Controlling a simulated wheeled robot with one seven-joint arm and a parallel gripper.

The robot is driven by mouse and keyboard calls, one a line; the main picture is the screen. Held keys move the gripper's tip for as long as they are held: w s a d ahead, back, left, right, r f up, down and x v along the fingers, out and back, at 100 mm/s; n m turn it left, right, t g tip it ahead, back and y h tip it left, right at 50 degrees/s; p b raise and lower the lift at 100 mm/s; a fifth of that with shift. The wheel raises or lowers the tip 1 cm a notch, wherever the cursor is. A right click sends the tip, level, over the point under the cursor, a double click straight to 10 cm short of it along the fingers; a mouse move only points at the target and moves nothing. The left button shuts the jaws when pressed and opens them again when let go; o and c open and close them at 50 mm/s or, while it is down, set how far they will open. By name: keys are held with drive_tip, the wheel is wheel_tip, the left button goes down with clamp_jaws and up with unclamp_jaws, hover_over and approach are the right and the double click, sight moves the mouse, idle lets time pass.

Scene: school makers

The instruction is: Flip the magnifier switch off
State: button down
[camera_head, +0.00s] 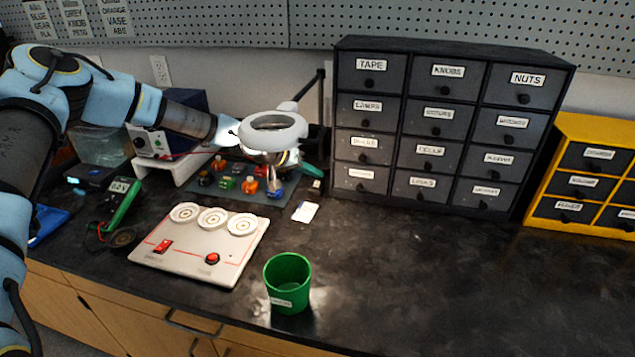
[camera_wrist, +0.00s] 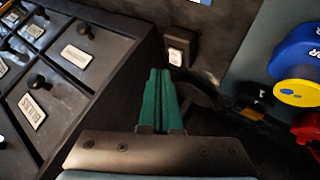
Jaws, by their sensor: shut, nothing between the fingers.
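The magnifier (camera_head: 273,131) is a white ring lamp in front of my wrist in the head view, hiding much of it. A small dark box with a pale switch face (camera_wrist: 179,48) lies on the worktop in the wrist view. It seems to be the small pale spot (camera_head: 316,184) in the head view. I cannot tell whether the switch is on or off. My gripper (camera_wrist: 159,75) has green fingers, shut together and empty. Their tips are just short of the switch box and slightly to its left. The green fingers also show in the head view (camera_head: 313,171).
A dark drawer cabinet (camera_head: 407,209) stands close on the fingers' left in the wrist view. A mat (camera_head: 262,197) with coloured knobs lies on their other side. A white control panel (camera_head: 196,255) and green cup (camera_head: 288,283) stand nearer the front.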

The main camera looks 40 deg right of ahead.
drive_tip(key=shift+f, duration=0.15)
idle(0.6)
drive_tip(key=shift+f+b, duration=0.25)
drive_tip(key=shift+b, duration=0.1)
drive_tip(key=shift+f, duration=0.3)
idle(0.4)
idle(0.4)
drive_tip(key=shift+r, duration=0.7)
drive_tip(key=shift+s+a+r+p, duration=0.15)
drive_tip(key=shift+r+p, duration=0.6)
drive_tip(key=shift+r, duration=0.55)
drive_tip(key=shift+s+a+r+p, duration=0.15)
drive_tip(key=shift+r+p, duration=0.6)
drive_tip(key=shift+r, duration=0.5)
drive_tip(key=shift+w, duration=0.1)
